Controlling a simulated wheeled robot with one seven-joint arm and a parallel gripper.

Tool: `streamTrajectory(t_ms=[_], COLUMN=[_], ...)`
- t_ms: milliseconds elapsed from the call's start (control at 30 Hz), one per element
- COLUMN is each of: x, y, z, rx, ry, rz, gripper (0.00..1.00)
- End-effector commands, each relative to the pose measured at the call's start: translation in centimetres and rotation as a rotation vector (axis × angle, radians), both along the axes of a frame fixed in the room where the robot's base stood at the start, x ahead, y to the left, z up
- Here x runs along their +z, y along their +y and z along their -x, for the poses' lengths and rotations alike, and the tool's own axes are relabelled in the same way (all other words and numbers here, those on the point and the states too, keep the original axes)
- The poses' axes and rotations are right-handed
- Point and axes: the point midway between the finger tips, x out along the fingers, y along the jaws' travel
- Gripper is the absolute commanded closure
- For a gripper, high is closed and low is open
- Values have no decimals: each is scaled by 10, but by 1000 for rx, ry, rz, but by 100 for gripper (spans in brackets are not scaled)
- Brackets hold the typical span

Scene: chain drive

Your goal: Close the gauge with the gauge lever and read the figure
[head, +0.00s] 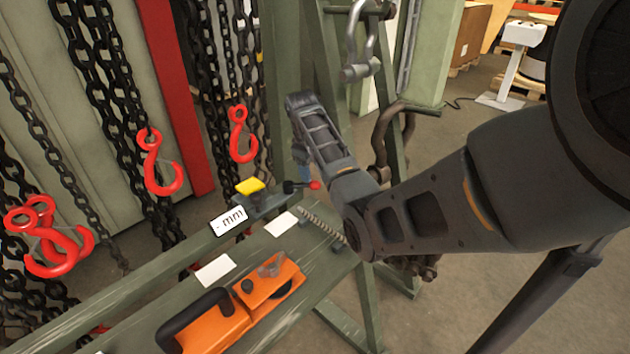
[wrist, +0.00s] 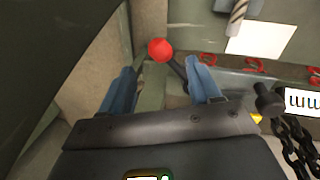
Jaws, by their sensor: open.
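The gauge (head: 262,207) sits on the green bench rail, with a yellow block (head: 250,186) on top. Its white display (head: 229,220) shows a dash and "mm", with no figure. The gauge lever is a dark rod with a red knob (head: 315,185), pointing right in the head view. In the wrist view the red knob (wrist: 160,49) shows just beyond and between my fingertips, apart from both. My gripper (wrist: 163,68) is open and empty. In the head view my gripper (head: 303,170) is just above the lever, partly hidden by my wrist.
An orange tool (head: 240,305) with a black handle lies on the bench, near white cards (head: 215,270) and a threaded rod (head: 322,224). Chains and red hooks (head: 158,165) hang at left. A green post stands behind my gripper, with grey shackles (head: 362,45) nearby.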

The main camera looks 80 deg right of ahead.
Motion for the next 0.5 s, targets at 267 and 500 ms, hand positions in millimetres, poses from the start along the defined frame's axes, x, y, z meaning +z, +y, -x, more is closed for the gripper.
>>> streamTrajectory(t_ms=[267,500], x=[-43,-62], y=[-7,-11], z=[3,4], rx=[0,1], ry=[1,0], rz=[-3,-1], gripper=[38,38])
